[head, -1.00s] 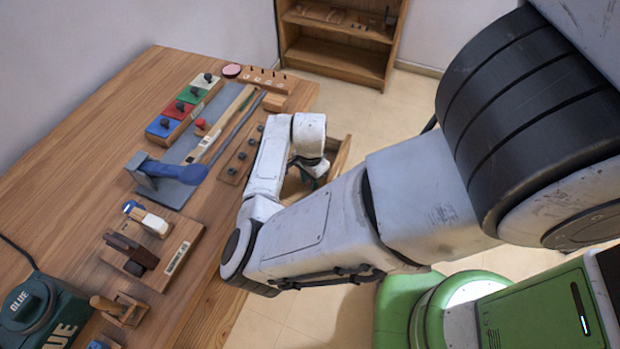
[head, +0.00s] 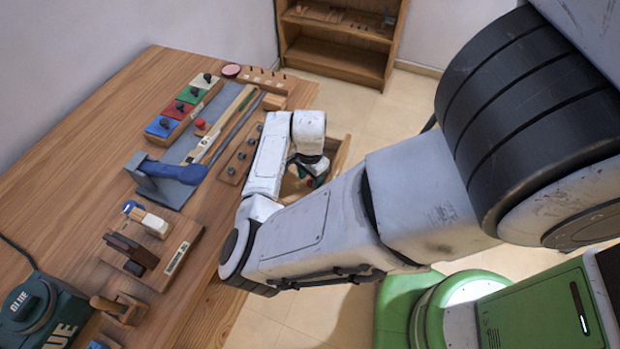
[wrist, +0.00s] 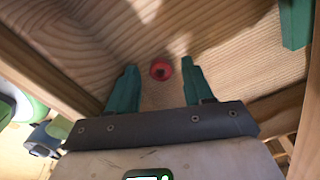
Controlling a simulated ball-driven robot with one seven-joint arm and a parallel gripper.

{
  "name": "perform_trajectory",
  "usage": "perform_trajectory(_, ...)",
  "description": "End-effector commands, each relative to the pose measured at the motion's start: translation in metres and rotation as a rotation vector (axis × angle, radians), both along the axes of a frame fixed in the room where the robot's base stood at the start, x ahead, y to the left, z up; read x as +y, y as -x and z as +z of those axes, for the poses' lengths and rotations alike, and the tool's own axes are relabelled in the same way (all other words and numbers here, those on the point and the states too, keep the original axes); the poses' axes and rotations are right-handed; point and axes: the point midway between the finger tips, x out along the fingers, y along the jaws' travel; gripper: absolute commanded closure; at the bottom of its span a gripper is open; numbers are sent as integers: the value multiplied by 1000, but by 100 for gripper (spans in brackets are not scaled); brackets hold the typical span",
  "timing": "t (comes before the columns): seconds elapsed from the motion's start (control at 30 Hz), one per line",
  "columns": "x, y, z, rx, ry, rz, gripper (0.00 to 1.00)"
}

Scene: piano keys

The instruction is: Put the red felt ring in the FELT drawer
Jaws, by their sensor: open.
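The red felt ring (wrist: 161,69) lies on a pale wooden surface, seemingly the floor of the open drawer (wrist: 225,72), with a dark centre. My gripper (wrist: 160,72) has its two teal fingers spread apart, one on each side of the ring, with gaps between. In the head view my gripper (head: 309,178) is inside or just above the open drawer (head: 341,157) at the table's right edge. A small red spot shows beside it. My wrist hides much of the drawer, and no FELT label is readable.
A teal piece (wrist: 295,22) stands at the wrist view's upper right. Wooden drawer walls (wrist: 45,70) lie close around the gripper. On the table are a strip with several dark knobs (head: 239,154), a blue-handled tool (head: 172,172) and a glue pot (head: 38,310).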

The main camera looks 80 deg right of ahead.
Motion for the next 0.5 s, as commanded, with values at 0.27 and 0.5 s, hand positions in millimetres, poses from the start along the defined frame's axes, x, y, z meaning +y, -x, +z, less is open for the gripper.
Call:
perform_trajectory(0.27, -1, 0, 56, -2, 4, -2, 49)
perform_trajectory(0.5, -1, 0, 96, -2, 3, -2, 49)
